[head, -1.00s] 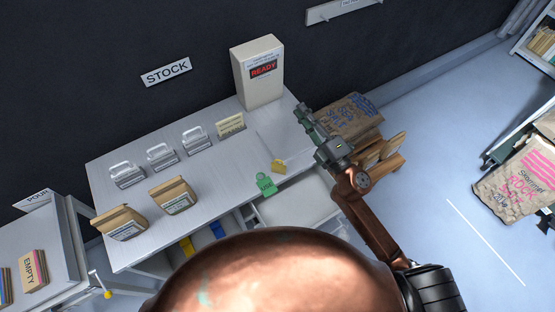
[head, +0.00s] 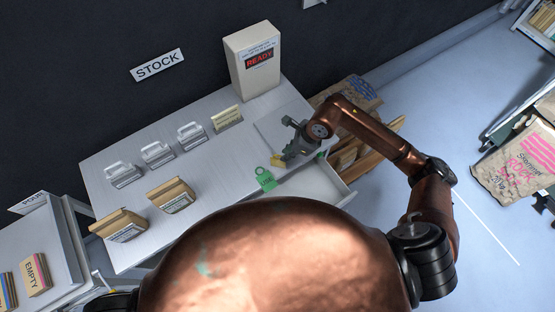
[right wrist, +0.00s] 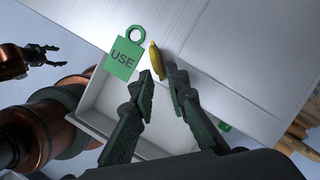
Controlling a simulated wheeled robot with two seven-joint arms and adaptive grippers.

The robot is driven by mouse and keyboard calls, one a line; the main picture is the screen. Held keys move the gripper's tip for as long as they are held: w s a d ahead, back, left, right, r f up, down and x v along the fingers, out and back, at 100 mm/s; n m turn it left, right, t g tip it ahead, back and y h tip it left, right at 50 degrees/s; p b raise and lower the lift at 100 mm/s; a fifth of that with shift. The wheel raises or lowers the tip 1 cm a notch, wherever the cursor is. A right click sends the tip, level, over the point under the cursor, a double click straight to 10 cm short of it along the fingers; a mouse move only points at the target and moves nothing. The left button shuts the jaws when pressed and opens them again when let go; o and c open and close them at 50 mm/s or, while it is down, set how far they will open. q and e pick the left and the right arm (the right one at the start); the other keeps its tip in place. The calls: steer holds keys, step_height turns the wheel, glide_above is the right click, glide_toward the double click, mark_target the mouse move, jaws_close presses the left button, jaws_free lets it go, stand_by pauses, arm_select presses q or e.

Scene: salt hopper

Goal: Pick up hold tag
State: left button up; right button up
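A small yellow tag (head: 278,160) lies near the front edge of the work table; no lettering on it is readable. It also shows in the right wrist view (right wrist: 155,59), just beyond the fingertips. A green tag (head: 265,179) marked USE (right wrist: 122,60) with a ring on top is beside it, to the left. My right gripper (head: 285,154) is over the yellow tag, which it partly hides in the head view. My left gripper (right wrist: 52,57) shows small in the right wrist view, fingers apart and empty, away from the tags.
An open white drawer (head: 312,186) lies below the table's front edge. A READY box (head: 252,62), several clear holders and two brown packets stand on the white table (head: 100,180). Brown sacks stand right of the table. A small green patch (right wrist: 224,127) shows beside my right gripper.

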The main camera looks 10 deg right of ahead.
mark_target(278, 167)
steer(key=x, duration=0.9)
steer(key=shift+s+p, duration=0.15)
steer(key=shift+p, duration=0.2)
jaws_close()
steer(key=shift+r, duration=0.15)
